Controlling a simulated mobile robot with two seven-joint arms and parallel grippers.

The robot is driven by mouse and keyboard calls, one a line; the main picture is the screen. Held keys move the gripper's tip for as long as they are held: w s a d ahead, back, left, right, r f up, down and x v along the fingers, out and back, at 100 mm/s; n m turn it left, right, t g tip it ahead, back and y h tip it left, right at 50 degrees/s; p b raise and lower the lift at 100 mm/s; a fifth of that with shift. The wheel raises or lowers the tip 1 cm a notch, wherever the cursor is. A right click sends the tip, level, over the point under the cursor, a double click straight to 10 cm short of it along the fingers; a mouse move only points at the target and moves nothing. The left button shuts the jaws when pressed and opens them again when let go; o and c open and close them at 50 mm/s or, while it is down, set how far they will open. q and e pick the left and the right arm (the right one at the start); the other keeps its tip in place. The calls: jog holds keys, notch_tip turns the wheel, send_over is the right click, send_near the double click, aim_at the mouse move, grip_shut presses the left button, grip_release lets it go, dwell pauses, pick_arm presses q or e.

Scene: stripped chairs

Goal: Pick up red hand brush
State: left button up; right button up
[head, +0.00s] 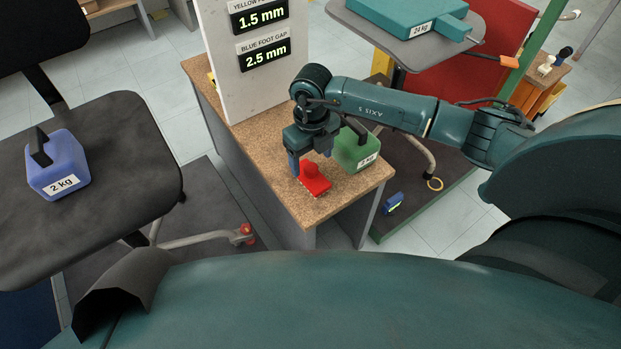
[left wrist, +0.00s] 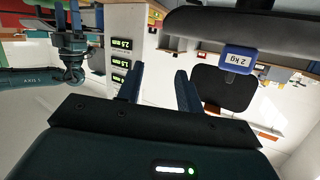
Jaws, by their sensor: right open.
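The red hand brush (head: 315,184) lies on the speckled brown top of a low cabinet, near its front corner in the head view. My right gripper (head: 311,167) points down over the brush, its fingers apart. One finger shows at the brush's left side, and the raised red part shows between the fingers. I cannot tell whether they touch it. My left gripper (left wrist: 157,76) shows in the left wrist view with its two fingers apart and nothing between them. I cannot make out the brush in that view.
A white display panel (head: 222,60) rises behind on the cabinet (head: 270,147). A blue weight (head: 58,170) sits on a dark chair seat (head: 120,150) at left. A blue block (head: 393,203) lies lower right.

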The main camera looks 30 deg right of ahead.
jog(key=f, duration=0.2)
jog(key=f+b, duration=0.1)
jog(key=f, duration=0.1)
jog(key=shift+s+a+f, duration=0.2)
jog(key=shift+f, duration=0.45)
pick_arm(q)
jog(key=shift+w+d+t, duration=0.15)
jog(key=shift+w+t, duration=0.05)
jog(key=shift+t, duration=0.4)
pick_arm(e)
jog(key=c, duration=1.1)
jog(key=shift+r, duration=0.1)
jog(key=shift+r, duration=0.3)
notch_tip(320, 180, up, 9)
jog(key=shift+f+p, duration=0.2)
jog(key=shift+p, duration=0.8)
pick_arm(q)
jog(key=shift+s+a+g, duration=0.25)
jog(key=shift+s+g, duration=0.15)
jog(key=shift+g, duration=0.6)
pick_arm(e)
jog(key=shift+r, duration=0.4)
